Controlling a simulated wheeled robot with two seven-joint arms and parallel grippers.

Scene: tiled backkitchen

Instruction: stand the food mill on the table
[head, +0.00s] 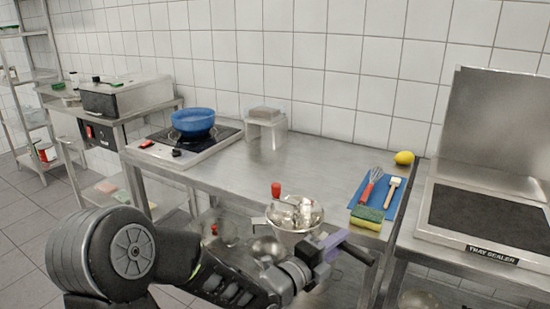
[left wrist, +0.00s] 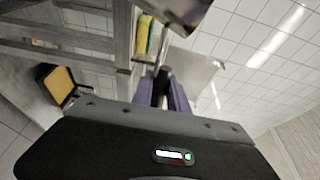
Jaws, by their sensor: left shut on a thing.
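The food mill (head: 308,222) is a shiny metal bowl with a crank and a red knob (head: 276,189), in the middle of the head view. My left gripper (head: 328,247) is shut on its dark handle (head: 354,252), to the right of and below the bowl. The bowl looks roughly upright and overlaps the front edge of the steel table (head: 250,172); its underside is unclear, and it seems held up. In the left wrist view, the purple fingers (left wrist: 164,95) close around the dark handle (left wrist: 162,84). My right gripper is out of view.
A blue mat (head: 365,192) with a whisk (head: 371,184), a brush (head: 391,190) and a sponge (head: 367,217) lies at the table's right end, near a lemon (head: 404,158). A hob with a blue pot (head: 193,122) stands left. The middle of the tabletop is clear.

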